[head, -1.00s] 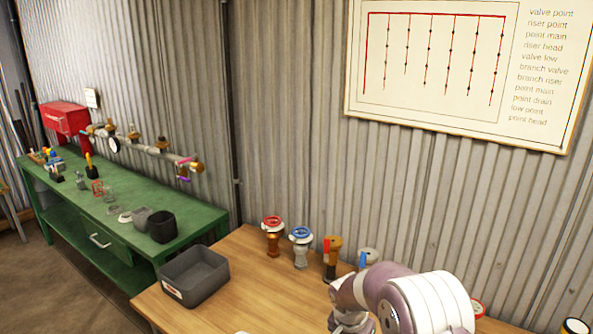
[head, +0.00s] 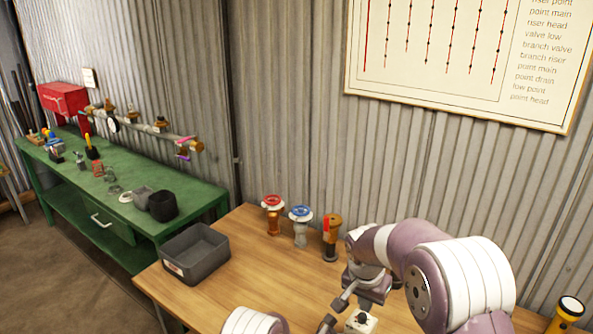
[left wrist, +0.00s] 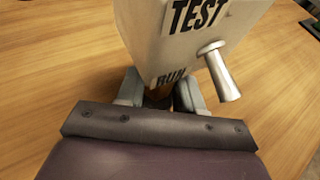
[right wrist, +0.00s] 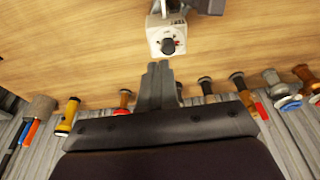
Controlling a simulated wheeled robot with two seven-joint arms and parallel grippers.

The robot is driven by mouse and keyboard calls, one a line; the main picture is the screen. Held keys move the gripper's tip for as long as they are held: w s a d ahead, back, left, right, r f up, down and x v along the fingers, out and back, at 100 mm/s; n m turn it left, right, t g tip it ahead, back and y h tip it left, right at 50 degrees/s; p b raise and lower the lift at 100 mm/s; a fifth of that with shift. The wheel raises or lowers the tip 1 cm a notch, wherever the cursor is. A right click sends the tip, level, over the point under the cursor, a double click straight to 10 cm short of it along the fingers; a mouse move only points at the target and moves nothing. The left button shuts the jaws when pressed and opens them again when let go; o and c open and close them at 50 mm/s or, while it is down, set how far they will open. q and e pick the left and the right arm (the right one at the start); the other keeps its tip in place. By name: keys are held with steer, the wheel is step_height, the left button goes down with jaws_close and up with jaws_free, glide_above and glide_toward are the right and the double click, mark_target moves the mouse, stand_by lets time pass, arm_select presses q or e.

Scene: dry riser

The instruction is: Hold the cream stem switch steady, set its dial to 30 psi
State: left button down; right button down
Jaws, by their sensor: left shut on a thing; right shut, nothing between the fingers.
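The cream stem switch (head: 361,322) shows at the bottom of the head view. In the left wrist view its cream box (left wrist: 180,45) carries TEST and RUN labels and a metal lever (left wrist: 220,72). My left gripper (left wrist: 158,98) is shut on the switch below the box; the held part is mostly hidden. In the right wrist view the black dial (right wrist: 168,45) faces my right gripper (right wrist: 158,66), whose fingers are shut and empty, just short of the dial. The dial's scale is too small to read. My right gripper (head: 343,300) also shows beside the switch in the head view.
A grey bin (head: 196,256), a red-wheel valve (head: 273,214), a blue-wheel valve (head: 301,225) and an orange-brown valve (head: 332,238) stand along the wooden table (head: 240,295). A yellow flashlight (head: 568,312) is at the far right. The table's left front is clear.

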mark_target(362, 317)
steer(key=shift+s+a+x, duration=0.15)
steer(key=shift+s+x, duration=0.05)
steer(key=shift+x, duration=0.95)
steer(key=shift+s+a+x, duration=0.15)
steer(key=shift+s+x, duration=0.1)
steer(key=shift+x, duration=0.85)
steer(key=shift+s+a+x, duration=0.15)
steer(key=shift+s+x, duration=0.05)
steer(key=shift+x, duration=0.95)
steer(key=shift+f, duration=0.2)
steer(key=shift+w+a, duration=0.15)
steer(key=shift+a, duration=0.2)
steer(key=shift+w+a, duration=0.25)
steer(key=shift+a, duration=0.15)
steer(key=shift+w+a, duration=0.2)
steer(key=shift+w, duration=0.05)
steer(key=shift+a, duration=0.15)
